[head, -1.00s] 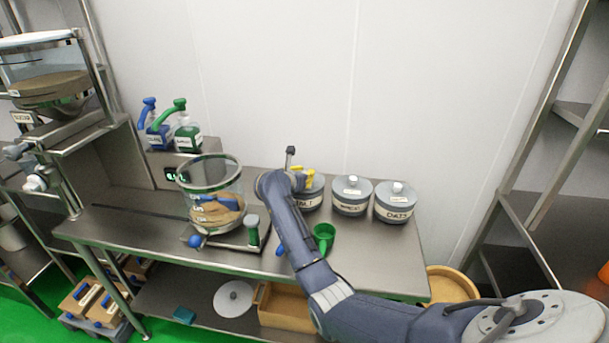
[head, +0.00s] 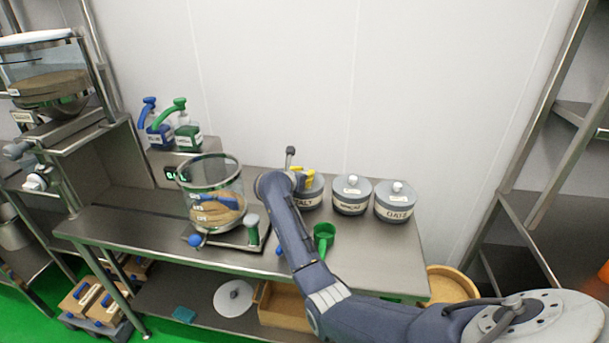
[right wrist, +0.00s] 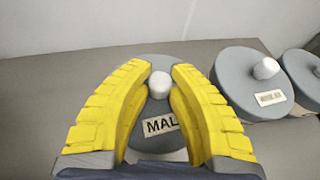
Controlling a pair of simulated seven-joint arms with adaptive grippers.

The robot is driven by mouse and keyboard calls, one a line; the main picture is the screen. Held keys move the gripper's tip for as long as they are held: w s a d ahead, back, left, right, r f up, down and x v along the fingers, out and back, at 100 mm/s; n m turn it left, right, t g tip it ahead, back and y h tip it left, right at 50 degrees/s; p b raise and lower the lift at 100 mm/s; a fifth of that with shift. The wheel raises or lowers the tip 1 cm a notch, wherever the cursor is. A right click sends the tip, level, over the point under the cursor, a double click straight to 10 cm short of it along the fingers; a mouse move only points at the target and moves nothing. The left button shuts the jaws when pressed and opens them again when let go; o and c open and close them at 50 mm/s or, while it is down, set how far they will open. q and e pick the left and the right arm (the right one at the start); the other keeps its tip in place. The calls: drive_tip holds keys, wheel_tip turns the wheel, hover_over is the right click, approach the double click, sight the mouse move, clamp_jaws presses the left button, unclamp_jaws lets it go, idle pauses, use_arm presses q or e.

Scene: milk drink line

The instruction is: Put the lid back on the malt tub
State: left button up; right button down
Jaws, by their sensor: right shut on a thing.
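The malt tub (head: 304,202) is a grey round tub on the steel bench, left of two similar tubs. Its front label shows beside my right arm, which hides its left part. The grey lid (right wrist: 151,64) with a white knob shows in the right wrist view, above the "MAL" label. My right gripper (right wrist: 160,72) has its yellow fingers on either side of the knob, shut on the lid. The lid is on or just over the tub's top; I cannot tell whether it is fully seated. My left gripper is not in view.
Two lidded tubs, the middle one (head: 351,204) and the oats tub (head: 395,212), stand close on the right. A green scoop (head: 323,233) lies in front. A glass vessel (head: 214,205) on a scale stands left. The bench's front right is clear.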

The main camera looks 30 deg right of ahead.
drive_tip(key=c, duration=0.6)
unclamp_jaws()
drive_tip(key=shift+c, duration=0.2)
drive_tip(key=shift+r, duration=0.1)
drive_tip(key=shift+r, duration=3.45)
drive_tip(key=shift+c, duration=0.2)
clamp_jaws()
